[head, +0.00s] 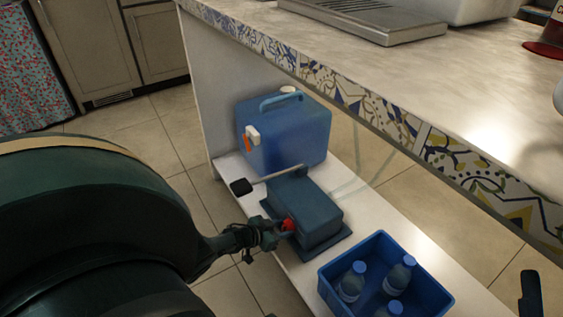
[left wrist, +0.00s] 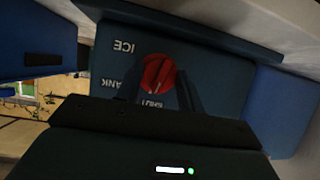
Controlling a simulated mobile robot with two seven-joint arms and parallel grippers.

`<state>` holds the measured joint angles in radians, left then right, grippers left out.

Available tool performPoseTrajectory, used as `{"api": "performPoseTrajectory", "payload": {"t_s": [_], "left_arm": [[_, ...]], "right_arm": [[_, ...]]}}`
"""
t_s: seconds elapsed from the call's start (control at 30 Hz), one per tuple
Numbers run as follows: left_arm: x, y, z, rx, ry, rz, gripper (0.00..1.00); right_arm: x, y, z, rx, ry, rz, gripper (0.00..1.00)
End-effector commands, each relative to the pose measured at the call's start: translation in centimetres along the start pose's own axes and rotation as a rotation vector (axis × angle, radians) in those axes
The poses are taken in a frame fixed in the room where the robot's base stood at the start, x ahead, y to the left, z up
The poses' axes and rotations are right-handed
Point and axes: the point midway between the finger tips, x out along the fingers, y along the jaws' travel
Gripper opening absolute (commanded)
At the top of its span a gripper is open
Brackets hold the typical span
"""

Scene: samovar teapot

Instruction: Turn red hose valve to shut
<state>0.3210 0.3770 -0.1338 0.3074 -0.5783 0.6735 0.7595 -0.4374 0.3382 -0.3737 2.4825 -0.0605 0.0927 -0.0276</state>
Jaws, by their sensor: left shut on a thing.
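The red hose valve (head: 289,224) is a small red knob on the end face of a dark blue box (head: 308,205) on the low shelf. In the left wrist view the red knob (left wrist: 157,73) shows a raised ridge running roughly up and down. Labels ICE, TANK and SHUT stand around it, upside down in the picture, with SHUT just below the knob. I cannot tell which end of the ridge is its pointer. My left gripper (head: 279,232) is shut on the knob, its fingers on either side. A dark piece at the lower right may be part of my right gripper.
A blue jug (head: 285,135) stands behind the box. A lever with a black grip (head: 241,187) sticks out left above the box. A blue crate (head: 335,285) with several bottles is close on the right. The counter (head: 420,90) overhangs the shelf. Clear hoses run behind the box.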

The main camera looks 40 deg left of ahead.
Motion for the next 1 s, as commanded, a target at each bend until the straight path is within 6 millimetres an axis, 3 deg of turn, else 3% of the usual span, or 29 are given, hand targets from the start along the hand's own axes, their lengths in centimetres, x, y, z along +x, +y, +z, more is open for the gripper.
{"api": "performPoseTrajectory", "payload": {"t_s": [0.4,0.97,1.0], "left_arm": [[0.1,-0.3,0.1,-0.183,-0.015,0.087,0.15],[0.0,-0.2,0.0,-0.214,-0.016,0.102,0.15],[0.0,-0.2,0.0,-0.214,-0.016,0.102,0.40]], "right_arm": [[0.8,0.5,-1.5,-0.063,0.099,-0.014,0.36],[0.8,0.6,-2.0,-0.073,0.118,-0.014,0.36],[0.8,0.6,-1.9,-0.073,0.117,-0.014,0.36]]}}
